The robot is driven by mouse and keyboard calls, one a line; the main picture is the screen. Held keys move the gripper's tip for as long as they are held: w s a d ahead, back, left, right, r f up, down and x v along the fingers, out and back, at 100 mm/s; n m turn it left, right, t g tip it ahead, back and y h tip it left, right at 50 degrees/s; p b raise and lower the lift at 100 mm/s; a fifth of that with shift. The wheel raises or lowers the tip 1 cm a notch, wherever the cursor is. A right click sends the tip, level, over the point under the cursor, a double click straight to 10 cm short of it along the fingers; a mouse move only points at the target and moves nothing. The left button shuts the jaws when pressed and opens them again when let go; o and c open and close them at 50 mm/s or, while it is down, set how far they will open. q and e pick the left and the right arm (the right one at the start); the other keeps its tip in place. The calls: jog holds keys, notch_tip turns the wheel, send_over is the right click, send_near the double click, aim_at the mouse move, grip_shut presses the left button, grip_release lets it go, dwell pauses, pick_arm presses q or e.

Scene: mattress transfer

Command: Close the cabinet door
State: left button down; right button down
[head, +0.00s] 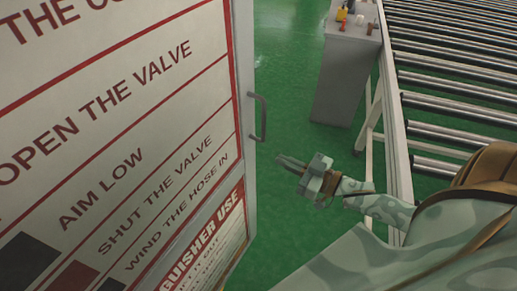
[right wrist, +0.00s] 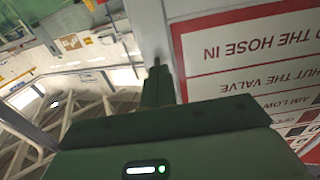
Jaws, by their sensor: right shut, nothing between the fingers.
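The cabinet door (head: 216,75) is a large white panel with red lines and printed fire-use instructions, filling the left of the head view. Its grey bar handle (head: 263,118) is on the right edge. The door's printed face also shows upside down at the right of the right wrist view (right wrist: 245,60). My right gripper (head: 281,160) is shut and empty, just right of the door edge and a little below the handle in the picture. Its fingers (right wrist: 157,68) show beside the door edge in the right wrist view; I cannot tell whether they touch it. My left gripper is not in view.
A grey pedestal (head: 345,80) with small items on top stands beyond. A roller conveyor (head: 455,95) with a pale side frame runs along the right, close to my right arm. Green floor (head: 290,80) is clear between the door and the pedestal.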

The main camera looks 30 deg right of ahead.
aim_at(248, 144)
jog(key=b+x, duration=0.1)
jog(key=x, duration=0.7)
jog(key=shift+w+a, duration=0.15)
jog(key=shift+w, duration=0.2)
